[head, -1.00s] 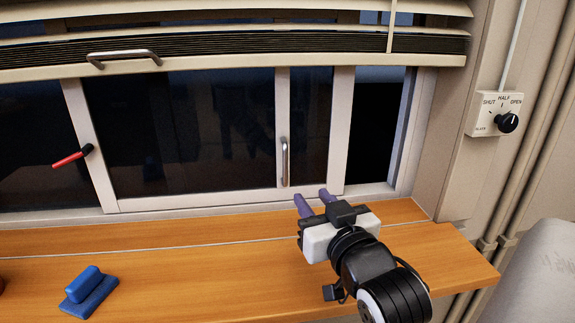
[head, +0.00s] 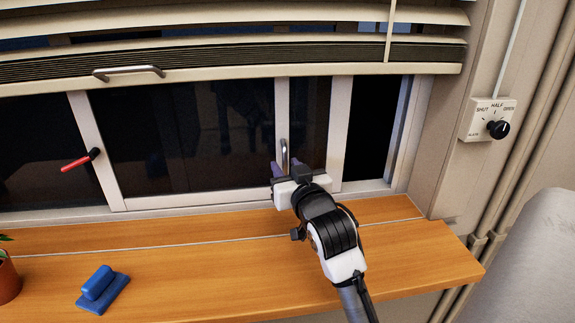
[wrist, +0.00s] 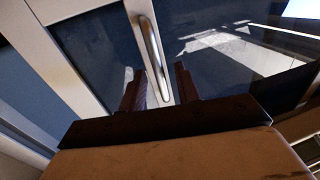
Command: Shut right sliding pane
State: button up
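The right sliding pane (head: 236,115) is a dark glass panel in a pale frame. A dark open gap (head: 370,125) shows between its right edge and the window jamb. A vertical metal bar handle (head: 284,150) is on a pale upright of the window; it also shows in the wrist view (wrist: 152,50). My gripper (head: 286,168) is open at the handle's lower part. In the wrist view its two fingers (wrist: 160,88) stand on either side of the handle's lower end. I cannot tell whether either finger touches it.
A wooden sill (head: 200,262) runs below the window, with a blue block-like object (head: 102,288) and a potted plant (head: 8,278) at left. A red-handled lever (head: 76,162) is left of the pane. A slatted blind (head: 230,60) hangs above. A dial (head: 497,129) is on the right wall.

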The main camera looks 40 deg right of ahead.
grip_shut()
dwell(0.3)
jog(key=b, duration=0.7)
send_near(343, 154)
jog(key=x, duration=0.5)
jog(key=shift+s+d+r, duration=0.1)
jog(key=shift+s+d, duration=0.15)
jog(key=shift+d, duration=0.1)
grip_release()
jog(key=shift+s+d, duration=0.1)
jog(key=shift+d, duration=0.05)
